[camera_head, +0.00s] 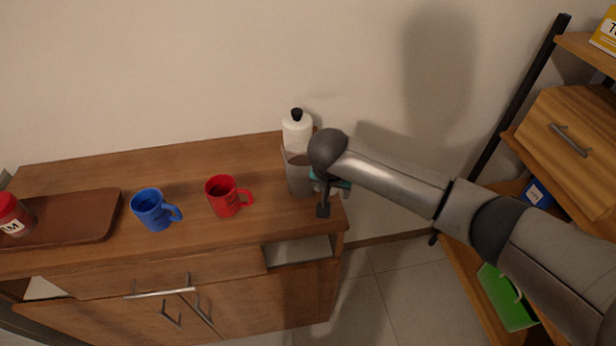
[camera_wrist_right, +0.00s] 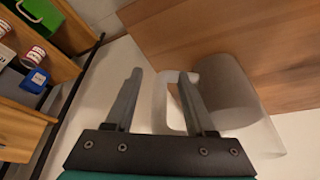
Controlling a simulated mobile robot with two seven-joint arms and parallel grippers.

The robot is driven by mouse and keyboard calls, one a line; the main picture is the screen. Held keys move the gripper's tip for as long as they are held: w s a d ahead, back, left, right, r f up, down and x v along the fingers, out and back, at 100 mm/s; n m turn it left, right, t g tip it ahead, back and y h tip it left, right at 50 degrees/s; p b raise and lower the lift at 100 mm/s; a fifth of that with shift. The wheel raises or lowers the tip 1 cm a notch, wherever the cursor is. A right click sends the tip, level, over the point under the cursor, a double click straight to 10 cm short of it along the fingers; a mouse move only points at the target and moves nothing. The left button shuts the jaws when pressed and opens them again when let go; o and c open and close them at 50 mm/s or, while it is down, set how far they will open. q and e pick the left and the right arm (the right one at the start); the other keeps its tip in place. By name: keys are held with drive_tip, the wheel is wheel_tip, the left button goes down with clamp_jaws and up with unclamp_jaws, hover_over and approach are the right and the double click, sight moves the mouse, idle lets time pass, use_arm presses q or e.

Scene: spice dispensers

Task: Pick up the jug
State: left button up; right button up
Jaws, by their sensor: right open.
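The jug (camera_head: 298,178) is grey and see-through and stands upright near the right end of the wooden cabinet top. In the right wrist view the jug (camera_wrist_right: 232,92) shows its pale handle toward my gripper. My right gripper (camera_head: 323,198) is at the jug's right side, partly hidden by my own arm. In the wrist view the right gripper (camera_wrist_right: 160,78) is open, and the handle's outer bar appears between its two fingers. One finger overlaps the handle opening; I cannot tell whether it touches. My left gripper is not in view.
A white bottle (camera_head: 297,130) with a black cap stands behind the jug. A red mug (camera_head: 223,197) and a blue mug (camera_head: 151,211) stand to its left. A brown tray (camera_head: 85,218) lies further left. A wooden shelf unit (camera_head: 565,130) is at right.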

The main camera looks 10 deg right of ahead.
drive_tip(key=shift+w+f, duration=0.1)
drive_tip(key=shift+f, duration=0.2)
drive_tip(key=shift+c, duration=0.2)
clamp_jaws()
drive_tip(key=shift+r, duration=0.1)
idle(1.0)
